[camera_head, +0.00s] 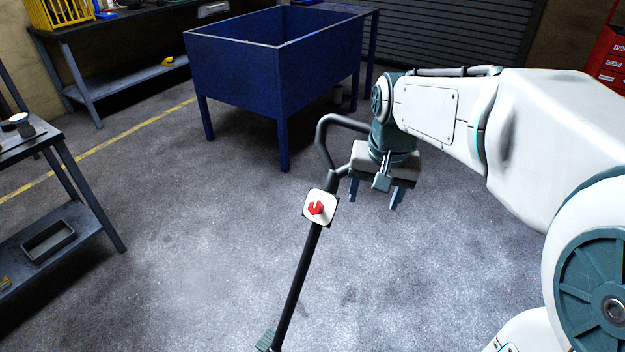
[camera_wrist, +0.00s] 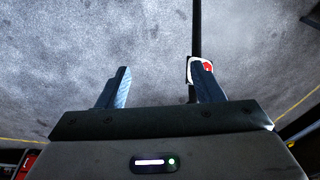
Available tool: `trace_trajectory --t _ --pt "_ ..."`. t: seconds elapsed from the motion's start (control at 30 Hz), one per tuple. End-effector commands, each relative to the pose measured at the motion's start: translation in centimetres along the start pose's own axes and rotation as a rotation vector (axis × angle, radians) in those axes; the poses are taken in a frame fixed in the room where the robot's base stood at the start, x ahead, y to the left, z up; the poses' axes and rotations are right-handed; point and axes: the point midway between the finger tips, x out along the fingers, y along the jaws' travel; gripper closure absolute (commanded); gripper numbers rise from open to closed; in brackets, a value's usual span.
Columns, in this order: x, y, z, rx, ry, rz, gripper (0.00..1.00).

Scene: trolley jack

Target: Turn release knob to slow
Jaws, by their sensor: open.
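The red release knob (camera_head: 317,208) sits on a white plate (camera_head: 310,222) on the black jack handle (camera_head: 297,285). Any markings on the plate are too small to read. My gripper (camera_head: 377,198) is open and empty, to the right of the knob and pointing down. In the wrist view, my gripper (camera_wrist: 160,84) shows its two fingers spread apart. The knob (camera_wrist: 207,66) shows partly behind the right finger there, with the white plate's edge beside it. I cannot tell whether that finger touches it.
The handle's bent grip (camera_head: 322,140) rises behind my gripper. A blue tub on legs (camera_head: 235,75) stands at the back. A grey workbench (camera_head: 60,190) is at the left, and a red cabinet (camera_head: 610,60) at the far right. The floor around the handle is clear.

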Motion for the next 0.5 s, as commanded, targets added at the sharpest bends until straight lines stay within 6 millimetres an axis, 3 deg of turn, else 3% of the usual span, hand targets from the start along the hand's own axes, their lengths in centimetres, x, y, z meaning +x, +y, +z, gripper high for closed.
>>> trace_trajectory --t 0.03,0.2,0.5 --pt "1.2 -1.0 -1.7 0.022 -0.016 0.002 0.4" --pt "3.6 -4.2 -6.8 0.118 -0.057 0.014 0.4" --pt "9.9 -10.1 -13.9 0.273 -0.111 0.059 0.4"
